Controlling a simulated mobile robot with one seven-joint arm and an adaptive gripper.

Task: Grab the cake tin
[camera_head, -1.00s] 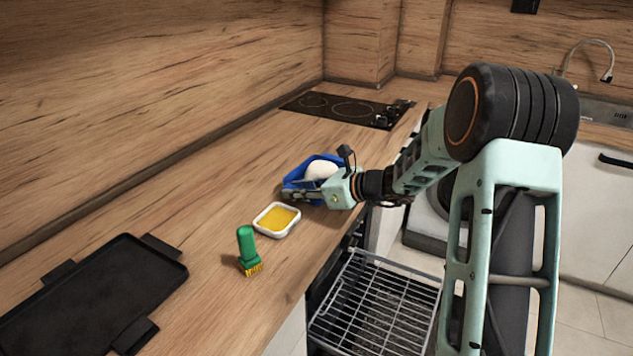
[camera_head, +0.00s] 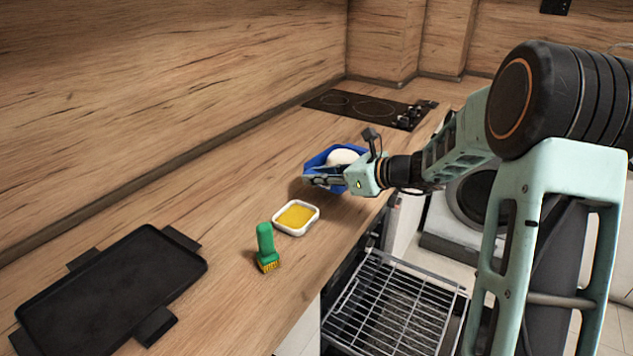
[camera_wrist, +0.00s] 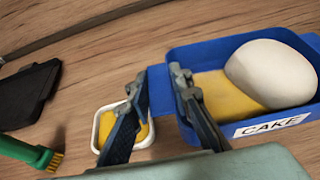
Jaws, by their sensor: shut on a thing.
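The blue cake tin (camera_head: 318,162), labelled "CAKE", is over the counter near its front edge, short of the hob. In the wrist view the cake tin (camera_wrist: 185,56) fills the right side and holds a yellow layer and a smooth white lump (camera_wrist: 270,73). My gripper (camera_head: 312,180) is at the tin's near end. In the wrist view my gripper (camera_wrist: 158,84) has its fingers on both sides of the blue tab at the tin's left end, shut on it. A dark shadow on the counter beside the tin suggests it is slightly raised.
A white dish (camera_head: 296,218) with yellow contents and a green brush (camera_head: 266,247) stand nearer on the counter. A black griddle tray (camera_head: 110,290) lies at left. The hob (camera_head: 370,107) is behind. An open oven rack (camera_head: 395,305) sits below the counter edge.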

